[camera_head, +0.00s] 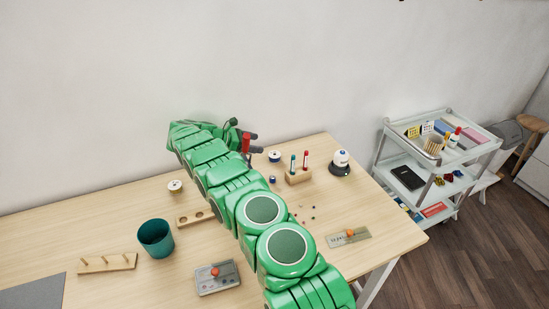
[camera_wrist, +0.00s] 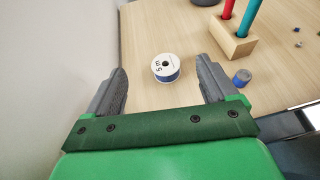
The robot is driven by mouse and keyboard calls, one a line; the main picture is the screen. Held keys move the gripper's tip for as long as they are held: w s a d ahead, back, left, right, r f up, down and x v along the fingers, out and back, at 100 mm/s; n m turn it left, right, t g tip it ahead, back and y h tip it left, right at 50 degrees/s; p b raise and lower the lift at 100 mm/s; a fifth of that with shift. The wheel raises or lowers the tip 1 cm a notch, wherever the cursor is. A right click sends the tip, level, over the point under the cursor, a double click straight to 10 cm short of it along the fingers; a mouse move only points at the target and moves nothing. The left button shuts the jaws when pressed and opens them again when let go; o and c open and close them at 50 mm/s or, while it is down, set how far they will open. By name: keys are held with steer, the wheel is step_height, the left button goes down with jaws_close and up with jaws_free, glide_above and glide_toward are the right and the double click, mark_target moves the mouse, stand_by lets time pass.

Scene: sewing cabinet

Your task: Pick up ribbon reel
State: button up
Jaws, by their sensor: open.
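A reel with a white printed face, a dark centre hole and a blue band (camera_wrist: 165,67) lies on the table, ahead of and between my fingers in the wrist view. In the head view this reel (camera_head: 274,156) sits near the back edge of the table, just right of my gripper. My gripper (camera_wrist: 163,88) is open and empty, with one dark finger on each side. In the head view my gripper (camera_head: 253,143) is partly hidden by my green arm. A second white spool (camera_head: 175,185) stands left of my arm.
A wooden block with red and teal sticks (camera_wrist: 232,40) and a small blue spool (camera_wrist: 242,77) are right of the reel. A white-topped device on a dark base (camera_head: 341,162) stands farther right. A teal cup (camera_head: 156,239) and a peg rack (camera_head: 108,263) are left.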

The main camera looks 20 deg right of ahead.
glide_toward(276, 154)
steer(key=shift+f, duration=0.2)
steer(key=shift+x, duration=3.9)
steer(key=shift+r, duration=0.1)
steer(key=shift+c, duration=0.3)
steer(key=c, duration=1.1)
steer(key=shift+o, duration=0.2)
steer(key=shift+r, duration=0.1)
